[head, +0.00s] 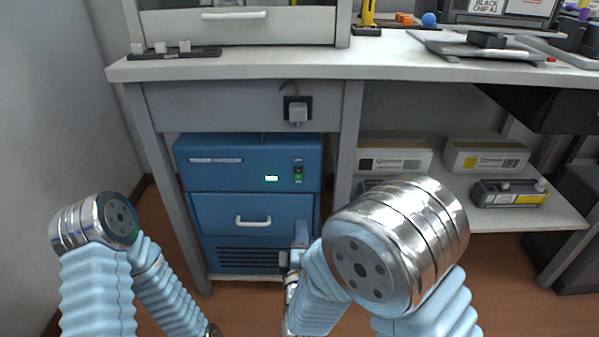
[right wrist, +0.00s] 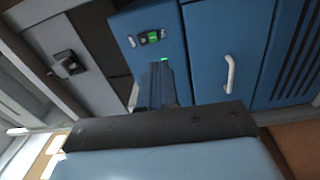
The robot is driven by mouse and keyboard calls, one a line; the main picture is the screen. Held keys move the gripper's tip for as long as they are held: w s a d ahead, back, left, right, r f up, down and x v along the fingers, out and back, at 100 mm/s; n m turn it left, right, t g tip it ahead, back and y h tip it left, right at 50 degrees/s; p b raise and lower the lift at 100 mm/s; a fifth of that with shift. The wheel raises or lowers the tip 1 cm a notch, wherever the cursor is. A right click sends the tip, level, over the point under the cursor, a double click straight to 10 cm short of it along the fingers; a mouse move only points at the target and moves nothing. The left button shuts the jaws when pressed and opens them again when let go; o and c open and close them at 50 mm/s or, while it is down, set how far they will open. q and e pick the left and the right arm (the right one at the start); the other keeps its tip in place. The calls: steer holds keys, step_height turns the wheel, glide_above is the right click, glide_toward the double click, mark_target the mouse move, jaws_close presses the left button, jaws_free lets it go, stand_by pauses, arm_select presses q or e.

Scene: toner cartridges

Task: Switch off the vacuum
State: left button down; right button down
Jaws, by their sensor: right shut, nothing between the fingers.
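The vacuum (head: 225,150) is a blue cabinet unit under the bench. Its dark switch (head: 298,173) at the upper right shows green, with a green-lit display (head: 271,178) to its left. In the right wrist view the switch (right wrist: 151,37) sits beyond my fingertips, with a green patch lit on it; the display (right wrist: 163,60) is mostly hidden behind the fingers. My right gripper (head: 301,232) is shut and empty, below the switch in the head view. It also shows in the right wrist view (right wrist: 161,68); no contact is visible.
A white drawer handle (head: 253,221) sticks out below the panel. A plugged-in outlet (head: 298,110) is above the vacuum. The grey bench top (head: 260,66) overhangs it. A shelf (head: 545,215) with boxes and cartridges stands to the right.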

mark_target(298, 171)
steer(key=shift+s+a+r+n+t, duration=0.15)
steer(key=shift+a+r+t, duration=0.05)
steer(key=shift+r, duration=0.4)
steer(key=shift+s+a+r+n+t, duration=0.1)
steer(key=shift+a+r+n+t, duration=0.1)
steer(key=shift+r, duration=0.35)
steer(key=w, duration=0.4)
steer(key=w+r, duration=0.1)
steer(key=w, duration=0.9)
steer(key=shift+r, duration=0.35)
